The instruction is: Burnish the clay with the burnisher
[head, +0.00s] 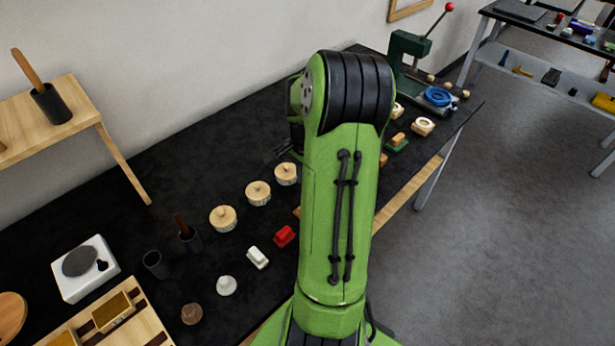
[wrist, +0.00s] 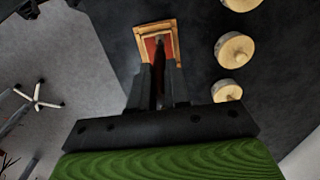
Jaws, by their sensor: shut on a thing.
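My gripper (wrist: 158,92) shows in the wrist view, shut on a thin dark tool that appears to be the burnisher (wrist: 160,72). The tool points away between the fingers, its tip over or in front of a small wood-framed panel (wrist: 143,33). The panel's red face, which looks like the clay (wrist: 151,45), is partly hidden by the tool and fingers. I cannot tell whether the tip touches it. In the head view my green arm hides most of the gripper and panel.
Several round wood-topped pots (head: 258,193) stand on the black bench left of my arm. A red block (head: 284,236), a white block (head: 257,257) and a dark cup holding a stick (head: 190,238) stand nearer. A green press (head: 410,65) is at the far end.

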